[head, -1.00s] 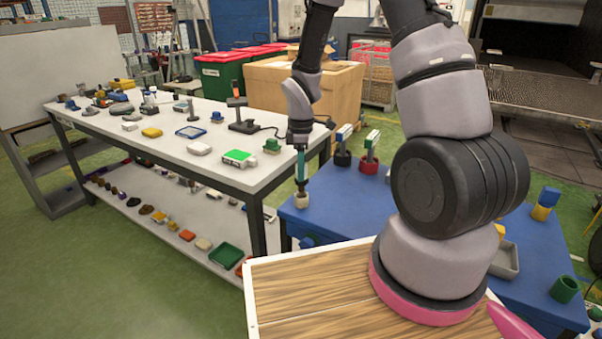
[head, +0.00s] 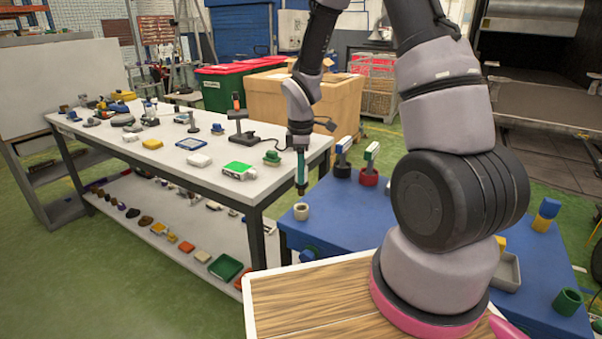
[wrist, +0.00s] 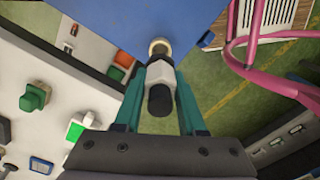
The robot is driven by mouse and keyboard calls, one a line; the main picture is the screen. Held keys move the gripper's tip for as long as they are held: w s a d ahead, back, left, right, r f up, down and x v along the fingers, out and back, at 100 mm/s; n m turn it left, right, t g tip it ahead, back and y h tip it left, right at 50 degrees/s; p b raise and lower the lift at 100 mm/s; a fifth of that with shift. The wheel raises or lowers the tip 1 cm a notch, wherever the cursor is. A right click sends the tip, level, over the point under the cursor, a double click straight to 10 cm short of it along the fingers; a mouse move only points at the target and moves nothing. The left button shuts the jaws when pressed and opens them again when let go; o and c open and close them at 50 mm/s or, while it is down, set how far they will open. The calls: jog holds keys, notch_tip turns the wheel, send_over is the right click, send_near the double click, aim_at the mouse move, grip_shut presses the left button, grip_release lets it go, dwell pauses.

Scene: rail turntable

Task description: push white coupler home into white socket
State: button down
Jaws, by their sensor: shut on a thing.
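My gripper (head: 301,189) hangs pointing down at the near left corner of the blue table. In the wrist view, its teal fingers (wrist: 160,82) are shut on the white coupler (wrist: 155,74), a white faceted body with a black rear end. The white socket (head: 301,211) is a cream ring on the blue table, just below the fingertips in the head view. In the wrist view, the socket (wrist: 160,45) shows just past the coupler's front end, which partly covers it. In the head view a small gap shows between fingertips and socket; the coupler is hard to make out there.
Two upright pieces on a black base (head: 342,170) and a red base (head: 368,177) stand behind the socket on the blue table (head: 330,222). A white workbench (head: 215,178) with several parts lies to the left. A green cup (head: 567,302) stands at the right.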

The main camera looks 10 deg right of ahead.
jog(key=shift+r, duration=0.1)
jog(key=shift+r, duration=2.45)
